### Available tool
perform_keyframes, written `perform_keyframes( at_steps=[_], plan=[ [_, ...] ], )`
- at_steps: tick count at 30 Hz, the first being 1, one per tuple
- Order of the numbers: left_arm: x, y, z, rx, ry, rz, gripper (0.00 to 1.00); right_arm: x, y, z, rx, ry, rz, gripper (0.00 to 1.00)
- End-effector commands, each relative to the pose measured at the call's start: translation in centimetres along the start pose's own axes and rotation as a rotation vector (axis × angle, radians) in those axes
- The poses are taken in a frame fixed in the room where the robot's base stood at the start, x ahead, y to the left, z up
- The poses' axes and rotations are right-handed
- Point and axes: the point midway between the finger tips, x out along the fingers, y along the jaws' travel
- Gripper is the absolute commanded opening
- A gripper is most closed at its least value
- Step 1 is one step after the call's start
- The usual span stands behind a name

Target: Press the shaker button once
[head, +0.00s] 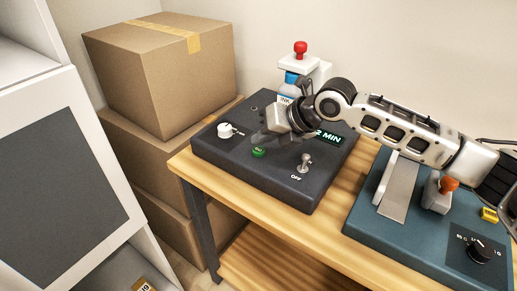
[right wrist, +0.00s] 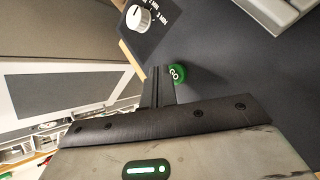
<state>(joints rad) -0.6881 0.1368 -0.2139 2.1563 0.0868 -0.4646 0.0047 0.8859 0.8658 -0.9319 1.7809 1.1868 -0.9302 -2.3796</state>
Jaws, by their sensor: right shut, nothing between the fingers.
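The shaker is a dark grey box (head: 236,164) on the wooden table. Its green button (head: 259,152) sits on the top near the front edge; in the right wrist view the button (right wrist: 178,74) reads GO. My right gripper (head: 260,138) is shut and empty, its fingertips just above and behind the button in the head view. In the right wrist view the closed fingers (right wrist: 157,76) are right beside the button; whether they touch it I cannot tell. My left gripper is not in view.
The shaker also has a white dial (head: 225,130), a toggle switch (head: 305,162) marked OFF and a display (head: 329,136) ending in "MIN". A blue-green machine (head: 400,225) with an orange-knobbed lever stands to the right. Cardboard boxes (head: 165,75) are stacked at left.

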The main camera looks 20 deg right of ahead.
Motion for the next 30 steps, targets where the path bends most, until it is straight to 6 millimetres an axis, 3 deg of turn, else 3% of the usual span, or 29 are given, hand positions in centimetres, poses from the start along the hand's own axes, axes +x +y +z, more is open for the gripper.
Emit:
perform_keyframes(
  at_steps=[30],
  plan=[
    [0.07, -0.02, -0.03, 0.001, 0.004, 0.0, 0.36, 0.93, -0.67, -0.67, 0.0, 0.0, 0.0, 0.0]
  ],
)
